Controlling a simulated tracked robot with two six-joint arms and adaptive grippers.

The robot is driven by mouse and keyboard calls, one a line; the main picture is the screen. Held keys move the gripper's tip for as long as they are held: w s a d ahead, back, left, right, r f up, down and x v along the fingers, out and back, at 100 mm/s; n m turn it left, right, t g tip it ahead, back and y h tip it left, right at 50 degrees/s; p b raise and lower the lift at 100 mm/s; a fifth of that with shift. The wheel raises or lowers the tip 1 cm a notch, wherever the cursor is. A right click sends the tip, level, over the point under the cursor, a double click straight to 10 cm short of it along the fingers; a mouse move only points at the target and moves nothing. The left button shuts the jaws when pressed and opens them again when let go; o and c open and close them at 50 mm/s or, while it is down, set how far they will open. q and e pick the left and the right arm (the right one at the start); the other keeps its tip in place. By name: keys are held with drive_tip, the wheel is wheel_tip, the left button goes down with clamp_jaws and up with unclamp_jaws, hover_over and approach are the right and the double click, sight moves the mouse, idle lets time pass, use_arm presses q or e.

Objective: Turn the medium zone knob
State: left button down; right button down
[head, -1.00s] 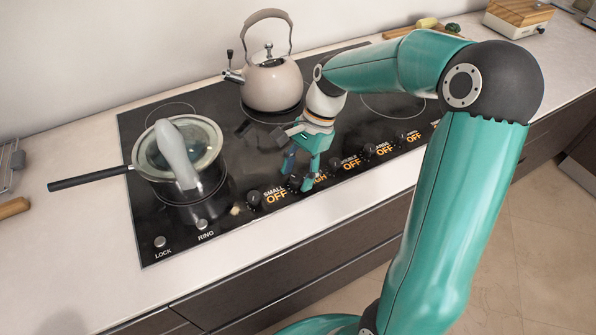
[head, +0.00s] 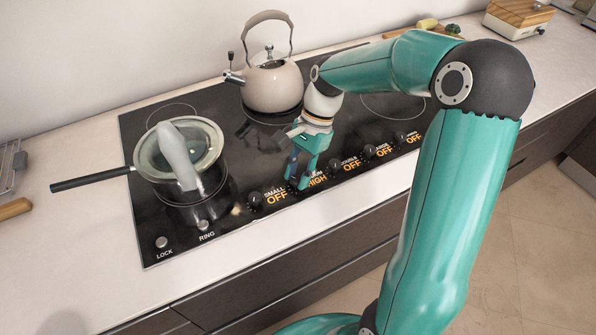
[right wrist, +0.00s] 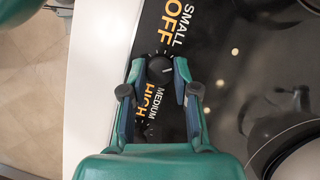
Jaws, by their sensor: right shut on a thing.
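The medium zone knob (right wrist: 160,68) is black and round with a white pointer line. In the right wrist view it sits between the two fingertips of my right gripper (right wrist: 157,72), which is shut on it. The label beside it reads MEDIUM and HIGH (right wrist: 155,102). In the head view my right gripper (head: 295,186) points down at the front control row, and its fingers hide the knob there. The HIGH text (head: 317,182) shows just right of the fingers. My left gripper is not in view.
The small zone knob (head: 254,200), labelled OFF, is close on the left. Several other OFF knobs, including one (head: 335,166), line up to the right. A lidded pot (head: 205,150) stands left and a kettle (head: 272,86) behind. The counter's front strip (head: 300,228) is clear.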

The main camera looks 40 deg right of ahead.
drive_tip(key=n, duration=0.1)
drive_tip(key=n+g+p, duration=0.1)
drive_tip(key=n, duration=0.1)
drive_tip(key=n+p, duration=0.1)
drive_tip(key=shift+w+r+n+g+h, duration=0.15)
drive_tip(key=shift+w+n+g+h, duration=0.15)
drive_tip(key=shift+n+g, duration=0.1)
drive_tip(key=n+p, duration=0.1)
drive_tip(key=n, duration=0.1)
drive_tip(key=n+g+h+p, duration=0.1)
drive_tip(key=n, duration=0.2)
drive_tip(key=shift+w+a+g, duration=0.15)
drive_tip(key=shift+g, duration=0.15)
drive_tip(key=n+h, duration=0.1)
drive_tip(key=n, duration=0.4)
drive_tip(key=n+h, duration=0.1)
drive_tip(key=shift+w+a+n+g+h, duration=0.1)
drive_tip(key=shift+a+n+g+h, duration=0.05)
drive_tip(key=shift+n+g+h, duration=0.2)
drive_tip(key=n+h, duration=0.1)
drive_tip(key=n, duration=0.2)
drive_tip(key=n+h, duration=0.1)
drive_tip(key=n, duration=0.2)
drive_tip(key=shift+a, duration=0.2)
drive_tip(key=shift+n+h, duration=0.25)
drive_tip(key=c, duration=0.9)
unclamp_jaws()
drive_tip(key=shift+o, duration=0.2)
